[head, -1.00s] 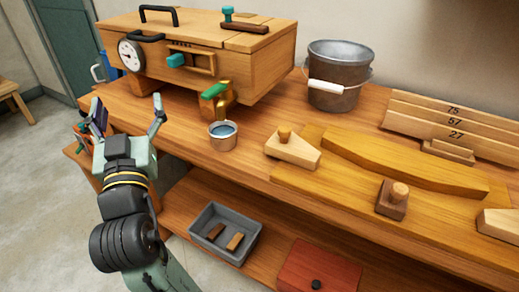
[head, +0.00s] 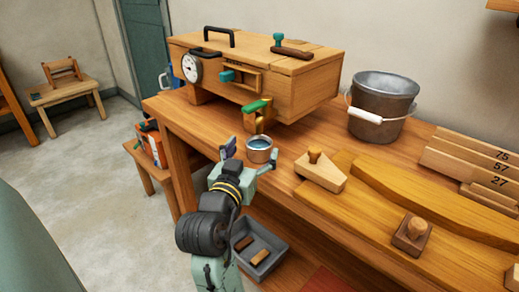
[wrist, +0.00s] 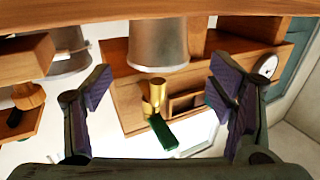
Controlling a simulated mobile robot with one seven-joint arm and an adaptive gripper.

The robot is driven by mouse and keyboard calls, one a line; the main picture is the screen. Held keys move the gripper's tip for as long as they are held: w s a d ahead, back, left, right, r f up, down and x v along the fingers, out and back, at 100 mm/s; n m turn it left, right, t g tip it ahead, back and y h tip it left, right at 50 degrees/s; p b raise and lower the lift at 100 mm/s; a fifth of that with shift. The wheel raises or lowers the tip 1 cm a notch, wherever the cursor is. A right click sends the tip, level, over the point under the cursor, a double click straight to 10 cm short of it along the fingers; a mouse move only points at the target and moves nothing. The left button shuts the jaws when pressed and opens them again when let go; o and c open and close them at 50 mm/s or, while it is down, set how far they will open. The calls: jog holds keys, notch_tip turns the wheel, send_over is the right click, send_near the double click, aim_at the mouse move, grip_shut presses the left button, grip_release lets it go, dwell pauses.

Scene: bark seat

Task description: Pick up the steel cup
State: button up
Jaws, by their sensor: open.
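The steel cup (head: 259,155) stands upright on the wooden bench near its front edge, with bluish contents or interior showing inside its rim. My gripper (head: 250,160) is open and empty at the bench's front edge, its fingers reaching to either side of the cup in the head view. In the wrist view, which is upside down, the cup (wrist: 158,42) lies ahead between the spread fingers of my gripper (wrist: 157,92). I see no finger touching it.
A brass tap with a green handle (head: 257,109) on the wooden box (head: 290,88) is just behind the cup. A wooden block with a knob (head: 320,174) is to its right. A metal bucket (head: 382,105) stands farther back. A grey tray (head: 262,262) is below the bench.

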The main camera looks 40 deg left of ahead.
aim_at(259, 141)
jog(key=p+x, duration=0.1)
jog(key=x, duration=0.4)
jog(key=shift+d+f, duration=0.1)
jog(key=shift+f, duration=0.1)
jog(key=shift+c, duration=0.3)
jog(key=c, duration=1.4)
jog(key=shift+r, duration=0.1)
